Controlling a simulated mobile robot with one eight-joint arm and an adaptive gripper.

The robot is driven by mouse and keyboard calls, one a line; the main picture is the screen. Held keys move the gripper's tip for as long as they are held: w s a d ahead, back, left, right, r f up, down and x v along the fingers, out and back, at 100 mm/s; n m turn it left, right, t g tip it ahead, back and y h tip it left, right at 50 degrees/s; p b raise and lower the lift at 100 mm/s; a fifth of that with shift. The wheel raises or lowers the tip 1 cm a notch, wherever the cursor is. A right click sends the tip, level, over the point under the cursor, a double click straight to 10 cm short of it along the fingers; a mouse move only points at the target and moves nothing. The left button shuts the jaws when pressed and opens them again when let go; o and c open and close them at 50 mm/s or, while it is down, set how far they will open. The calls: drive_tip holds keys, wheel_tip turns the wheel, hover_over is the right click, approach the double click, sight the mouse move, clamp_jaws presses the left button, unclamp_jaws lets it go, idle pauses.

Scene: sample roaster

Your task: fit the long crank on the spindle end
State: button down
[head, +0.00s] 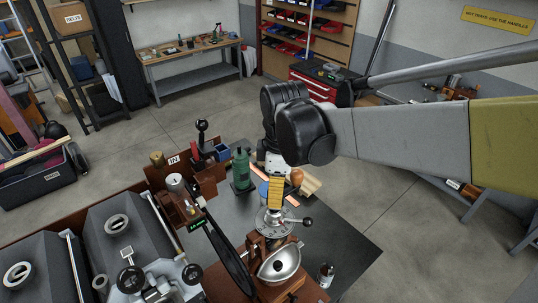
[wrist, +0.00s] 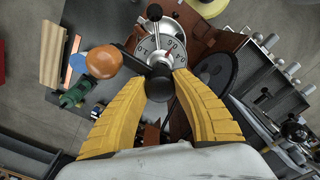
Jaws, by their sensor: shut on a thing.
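My gripper (head: 275,206) points down over the dial of a small wooden-based machine. In the wrist view its yellow fingers (wrist: 158,84) close on a dark knob (wrist: 158,90), which stands in front of the round silver dial (wrist: 165,42). The dial (head: 274,222) also shows in the head view, right under the fingertips. A short silver lever with a black ball (head: 308,222) sticks out to the right of the dial. I cannot tell whether the held knob belongs to the long crank. The spindle end is not clearly seen; the fingers and dial hide parts.
A silver bowl (head: 280,263) sits on the machine's front. Grey roaster drums fill the left.

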drive_tip(key=shift+f+b, duration=0.5)
drive_tip(key=shift+f, duration=0.2)
drive_tip(key=c, duration=1)
unclamp_jaws()
drive_tip(key=shift+c, duration=0.2)
drive_tip(key=shift+r, duration=0.1)
drive_tip(key=r, duration=1.2)
drive_tip(key=shift+s+d, duration=0.15)
drive_tip(key=shift+d, duration=0.1)
